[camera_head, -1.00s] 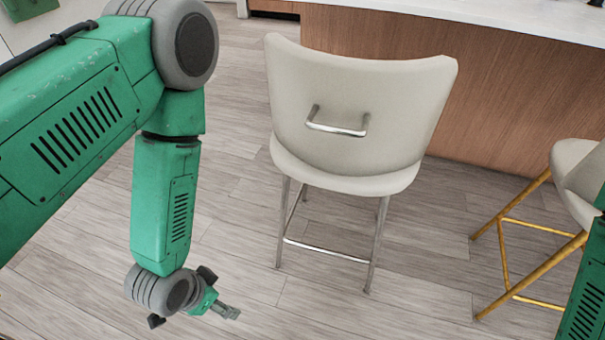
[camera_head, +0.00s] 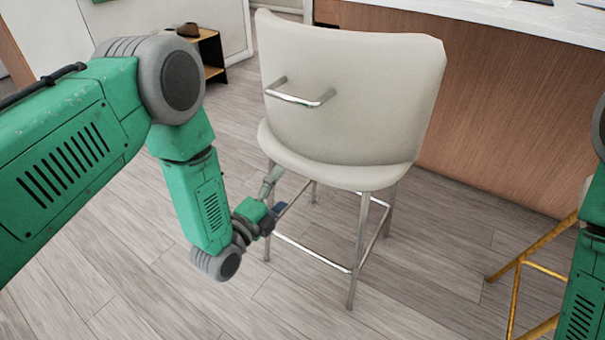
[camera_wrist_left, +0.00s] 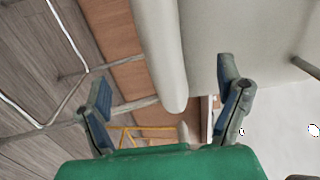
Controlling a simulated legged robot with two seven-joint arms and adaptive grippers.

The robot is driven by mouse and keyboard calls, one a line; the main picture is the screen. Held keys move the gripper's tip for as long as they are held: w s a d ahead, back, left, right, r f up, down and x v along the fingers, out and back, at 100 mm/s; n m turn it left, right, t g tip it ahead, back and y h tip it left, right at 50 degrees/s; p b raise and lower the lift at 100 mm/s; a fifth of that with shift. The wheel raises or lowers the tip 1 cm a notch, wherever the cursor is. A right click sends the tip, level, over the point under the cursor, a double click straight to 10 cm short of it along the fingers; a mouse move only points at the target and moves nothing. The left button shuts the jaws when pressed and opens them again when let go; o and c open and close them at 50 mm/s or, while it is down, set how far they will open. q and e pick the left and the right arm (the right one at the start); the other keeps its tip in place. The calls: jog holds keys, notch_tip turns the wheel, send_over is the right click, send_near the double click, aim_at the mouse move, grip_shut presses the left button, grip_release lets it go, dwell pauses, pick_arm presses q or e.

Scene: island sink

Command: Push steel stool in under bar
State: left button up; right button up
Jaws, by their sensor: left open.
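The steel stool (camera_head: 350,95) has a cream seat and back, chromed legs and a metal handle (camera_head: 300,95) on its back. It stands out in front of the wood-panelled bar (camera_head: 500,110), its back towards me. My left gripper (camera_head: 276,180) is at the stool's left side, just below seat height; I cannot tell whether it touches. In the left wrist view my left gripper (camera_wrist_left: 165,100) is open, with the cream seat edge (camera_wrist_left: 160,50) and back ahead between and beyond its fingers. Only part of my right arm shows at the right edge; its gripper is out of view.
A second stool with gold legs (camera_head: 535,268) stands at the right, partly hidden by my right arm. A small shelf (camera_head: 208,55) stands at the back left. The wooden floor (camera_head: 180,290) at the front left is clear.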

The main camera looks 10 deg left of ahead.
aim_at(308, 170)
pick_arm(q)
jog(key=b+x, duration=0.1)
jog(key=x, duration=0.2)
jog(key=d+b+x, duration=0.1)
jog(key=x, duration=0.2)
jog(key=d+b+x, duration=0.1)
jog(key=x, duration=0.2)
jog(key=shift+w+d, duration=0.1)
jog(key=shift+w, duration=0.4)
jog(key=shift+a, duration=0.65)
jog(key=shift+d, duration=0.45)
jog(key=c, duration=1.7)
pick_arm(e)
jog(key=f, duration=0.4)
jog(key=shift+d+f, duration=0.2)
jog(key=shift+d, duration=0.2)
